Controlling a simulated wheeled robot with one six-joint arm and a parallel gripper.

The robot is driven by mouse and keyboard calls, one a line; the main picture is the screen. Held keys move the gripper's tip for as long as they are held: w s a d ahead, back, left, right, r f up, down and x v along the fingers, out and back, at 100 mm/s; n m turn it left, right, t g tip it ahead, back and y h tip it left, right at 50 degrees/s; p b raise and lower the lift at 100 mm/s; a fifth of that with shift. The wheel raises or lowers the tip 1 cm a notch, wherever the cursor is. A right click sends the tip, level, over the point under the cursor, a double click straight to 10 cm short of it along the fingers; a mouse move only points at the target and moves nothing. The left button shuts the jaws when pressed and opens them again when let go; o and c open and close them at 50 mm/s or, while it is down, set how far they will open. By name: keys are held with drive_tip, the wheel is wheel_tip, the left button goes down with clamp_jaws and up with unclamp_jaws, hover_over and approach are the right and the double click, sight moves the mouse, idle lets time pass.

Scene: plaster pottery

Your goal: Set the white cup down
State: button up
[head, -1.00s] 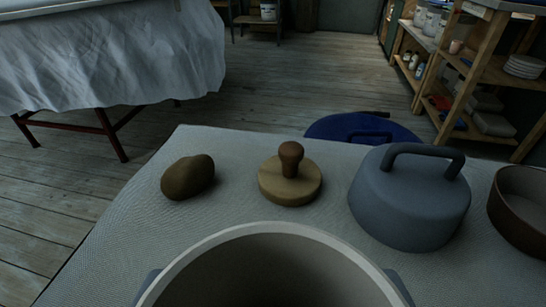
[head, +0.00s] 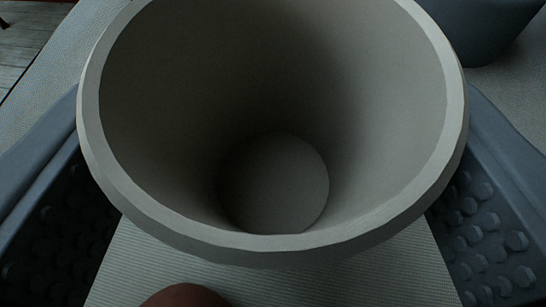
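The white cup (head: 455,95) fills most of the view, and I look down through its wide mouth to its round bottom. It looks off-white and tapers inwards below the rim. My gripper (head: 273,195) has one blue-grey finger with a dark bumpy pad on each side of the cup. The fingers sit close against it below the rim and appear shut on it. The exact contact is hidden by the rim. The cup's underside is hidden, so I cannot tell whether it touches the cloth.
Pale woven cloth (head: 270,275) covers the table below the cup. A brown rounded thing (head: 185,296) is cut off at the bottom edge. A blue-grey pot (head: 485,25) stands at the top right. The wooden floor (head: 25,35) shows beyond the table edge at the top left.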

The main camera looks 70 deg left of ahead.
sight(275, 190)
drive_tip(key=shift+f, duration=1.55)
drive_tip(key=shift+f, duration=0.1)
drive_tip(key=o, duration=1.1)
drive_tip(key=shift+o, duration=0.2)
drive_tip(key=shift+d, duration=0.25)
drive_tip(key=v, duration=1.1)
drive_tip(key=shift+s+d+r, duration=0.2)
drive_tip(key=shift+s+r, duration=0.05)
